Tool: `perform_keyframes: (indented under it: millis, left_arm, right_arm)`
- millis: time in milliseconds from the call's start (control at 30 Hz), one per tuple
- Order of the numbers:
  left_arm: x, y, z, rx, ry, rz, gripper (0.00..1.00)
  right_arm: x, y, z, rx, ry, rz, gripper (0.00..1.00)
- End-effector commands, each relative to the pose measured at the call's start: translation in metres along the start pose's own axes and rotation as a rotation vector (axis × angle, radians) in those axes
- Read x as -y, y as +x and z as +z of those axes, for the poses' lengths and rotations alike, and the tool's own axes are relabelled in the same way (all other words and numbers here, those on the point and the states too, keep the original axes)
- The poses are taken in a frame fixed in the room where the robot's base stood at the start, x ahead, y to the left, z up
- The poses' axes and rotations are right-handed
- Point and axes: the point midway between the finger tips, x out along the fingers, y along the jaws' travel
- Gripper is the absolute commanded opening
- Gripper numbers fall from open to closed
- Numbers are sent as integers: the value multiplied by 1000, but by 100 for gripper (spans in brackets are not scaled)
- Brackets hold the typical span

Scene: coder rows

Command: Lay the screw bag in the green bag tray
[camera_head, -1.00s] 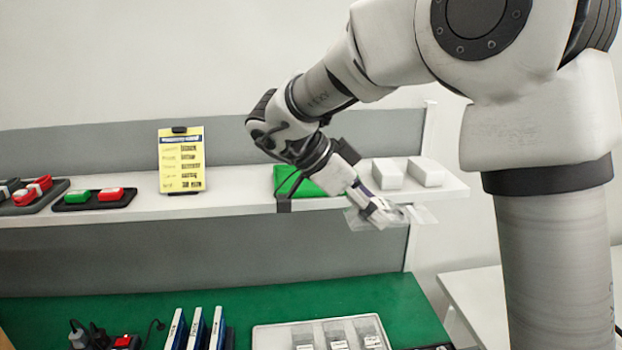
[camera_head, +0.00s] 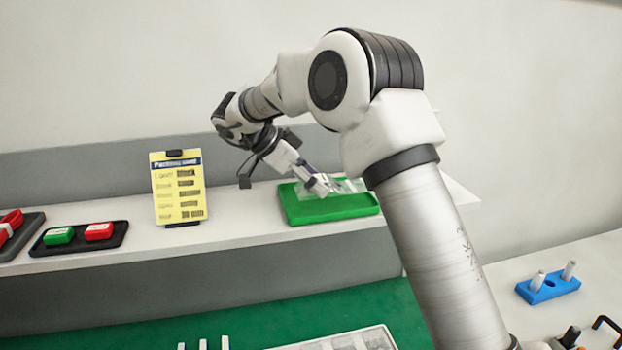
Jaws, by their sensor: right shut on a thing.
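The green bag tray (camera_head: 300,212) lies on the white shelf, right of the yellow card. My right gripper (camera_head: 322,187) comes down over the tray from the upper left and is shut on the clear screw bag (camera_head: 349,186). The bag sticks out to the right of the fingertips, over the tray's back part. I cannot tell whether the bag touches the tray floor. Part of the bag and the tray's far edge are hidden by the gripper. My left gripper is not in view.
A yellow packing card (camera_head: 178,190) stands on the shelf. Left of it a black tray (camera_head: 80,247) holds a green and a red block. My right arm hides the shelf's right part. A blue block (camera_head: 548,287) with white pegs sits on the right table.

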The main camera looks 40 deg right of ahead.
Motion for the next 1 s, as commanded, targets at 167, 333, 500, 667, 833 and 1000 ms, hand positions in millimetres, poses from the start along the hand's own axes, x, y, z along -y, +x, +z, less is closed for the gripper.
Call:
perform_keyframes:
  millis: [167,333,500,667,833,1000]
  left_arm:
    - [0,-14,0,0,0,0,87]
    - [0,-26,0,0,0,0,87]
    - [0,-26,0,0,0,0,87]
    - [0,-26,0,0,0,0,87]
    - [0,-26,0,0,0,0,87]
    - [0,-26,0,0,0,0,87]
  right_arm:
    - [25,1,1,0,0,1,26]
    - [25,18,18,-2,-4,4,26]
    - [26,27,27,1,1,0,26]
    - [26,28,28,1,0,1,26]
    - [26,28,28,1,0,0,87]
    - [26,28,28,1,0,0,87]
